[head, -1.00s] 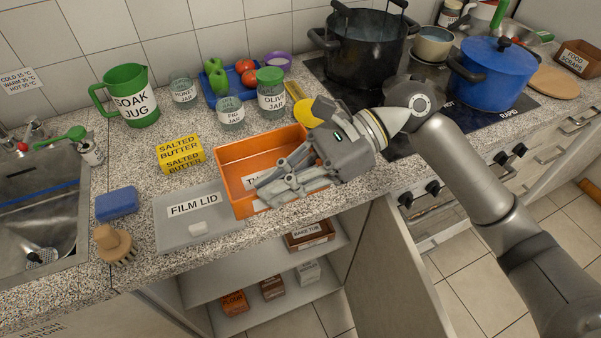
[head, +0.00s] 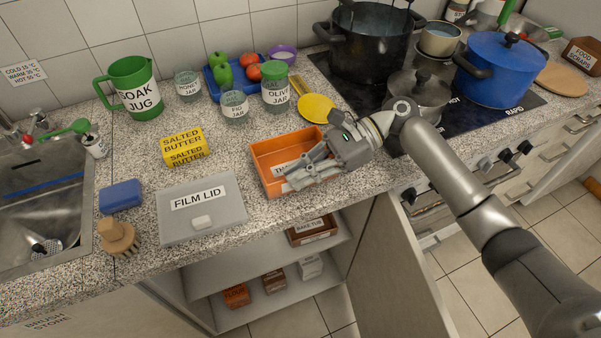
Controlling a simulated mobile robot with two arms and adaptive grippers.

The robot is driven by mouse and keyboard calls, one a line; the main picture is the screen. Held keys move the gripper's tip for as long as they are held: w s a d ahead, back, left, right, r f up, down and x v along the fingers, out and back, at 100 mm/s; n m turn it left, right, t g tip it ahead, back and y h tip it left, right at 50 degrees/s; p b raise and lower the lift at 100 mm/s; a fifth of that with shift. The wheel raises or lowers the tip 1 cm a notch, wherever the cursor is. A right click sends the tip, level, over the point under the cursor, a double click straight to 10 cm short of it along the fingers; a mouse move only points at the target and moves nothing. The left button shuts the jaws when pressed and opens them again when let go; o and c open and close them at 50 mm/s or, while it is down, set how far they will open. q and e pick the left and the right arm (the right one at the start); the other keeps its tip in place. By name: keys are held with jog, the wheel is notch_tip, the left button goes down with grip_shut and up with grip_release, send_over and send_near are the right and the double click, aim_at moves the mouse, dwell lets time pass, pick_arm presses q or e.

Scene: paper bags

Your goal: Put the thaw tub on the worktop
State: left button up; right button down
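The orange thaw tub (head: 264,173) is at the front middle of the worktop (head: 225,155), right of the film lid. Its label is mostly covered by my gripper, with only the first letters showing. It looks level and appears to be at or just above the worktop; I cannot tell whether it touches. My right gripper (head: 298,180) reaches in from the right, its fingers at the tub's front right wall, and it looks shut on that wall. My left gripper is out of view.
The grey film lid (head: 203,210) lies left of the tub. Butter (head: 185,147), the olive jar (head: 276,97) and a yellow round thing (head: 316,107) stand behind. The hob with a black pot (head: 365,45) is to the right.

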jog(key=shift+f, duration=0.2)
jog(key=shift+f, duration=0.1)
jog(key=c, duration=1.6)
grip_release()
jog(key=shift+c, duration=0.2)
jog(key=shift+w+d, duration=0.1)
jog(key=shift+d, duration=0.1)
jog(key=b+v, duration=0.1)
jog(key=v, duration=1)
jog(key=shift+d+r, duration=0.25)
jog(key=shift+d, duration=0.05)
